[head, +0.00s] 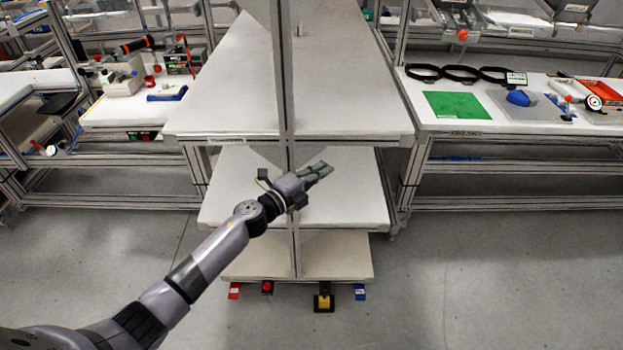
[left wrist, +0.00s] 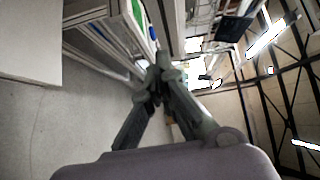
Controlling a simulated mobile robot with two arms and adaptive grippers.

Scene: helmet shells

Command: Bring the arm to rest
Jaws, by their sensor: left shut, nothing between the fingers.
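My left arm reaches in from the lower left of the head view. Its gripper (head: 322,171) is in front of the middle white shelf rack (head: 350,85), at about the height of the rack's middle shelf. The gripper is shut and holds nothing. In the left wrist view the two dark fingers (left wrist: 158,75) come together at their tips. My right gripper is in neither view.
A workbench on the right carries a green mat (head: 456,105), several black rings (head: 460,73) and a blue helmet shell (head: 519,97). A bench on the left holds tools and a blue item (head: 167,93). Grey floor (head: 500,270) lies clear in front.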

